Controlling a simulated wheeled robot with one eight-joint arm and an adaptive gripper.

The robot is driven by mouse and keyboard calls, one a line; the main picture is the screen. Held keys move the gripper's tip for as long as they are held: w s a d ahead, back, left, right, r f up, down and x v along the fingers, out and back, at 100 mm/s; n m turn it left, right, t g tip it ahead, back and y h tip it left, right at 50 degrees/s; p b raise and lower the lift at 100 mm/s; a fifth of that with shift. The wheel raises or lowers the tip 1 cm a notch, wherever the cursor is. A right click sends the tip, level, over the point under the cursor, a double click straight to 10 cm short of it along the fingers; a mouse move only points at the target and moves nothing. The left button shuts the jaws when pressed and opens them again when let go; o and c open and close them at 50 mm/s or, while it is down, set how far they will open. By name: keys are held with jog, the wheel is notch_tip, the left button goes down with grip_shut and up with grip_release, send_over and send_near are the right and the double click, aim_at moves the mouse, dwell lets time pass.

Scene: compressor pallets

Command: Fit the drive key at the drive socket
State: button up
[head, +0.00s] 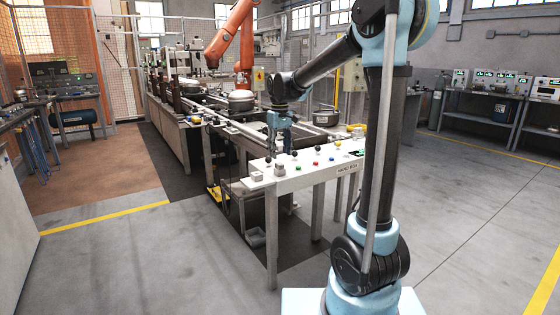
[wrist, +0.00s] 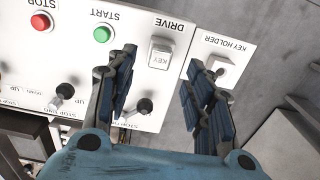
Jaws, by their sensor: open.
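The drive key (wrist: 160,54) is a pale block marked KEY. In the wrist view it stands on the white panel at the place labelled DRIVE. The drive socket beneath it is hidden, and I cannot tell how deep the key sits. The key holder (wrist: 226,70), a pale square fitting, is to its right and partly covered by a finger. My gripper (wrist: 163,60) is open over the panel, its fingers apart on either side of the key in this view, with nothing gripped. In the head view my gripper (head: 278,152) hangs over the panel's left end.
The control panel (head: 320,168) carries a red STOP button (wrist: 41,21), a green START button (wrist: 102,34) and black-knobbed levers (wrist: 144,106) close to my fingers. Behind it stands a machine line with an orange robot arm (head: 232,36). The floor at the front left is clear.

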aim_at(280, 163)
notch_tip(280, 163, up, 7)
dwell(0.3)
jog(key=s+d+f+m+t, duration=0.1)
jog(key=s+d+f+m, duration=0.1)
jog(key=s+d+f, duration=0.35)
jog(key=s+d+f+m, duration=0.1)
jog(key=s+d+f, duration=0.1)
jog(key=s+d, duration=0.65)
jog(key=s+d+f+m+t, duration=0.15)
jog(key=s+d+f, duration=0.25)
jog(key=s, duration=0.5)
jog(key=s+d+f+m, duration=0.2)
jog(key=s+d+f, duration=0.1)
jog(key=s+f, duration=0.5)
notch_tip(280, 163, down, 2)
jog(key=shift+s+d+f, duration=0.1)
jog(key=shift+s+d, duration=0.15)
jog(key=shift+s, duration=0.1)
jog(key=shift+w+f, duration=0.2)
jog(key=shift+w, duration=0.2)
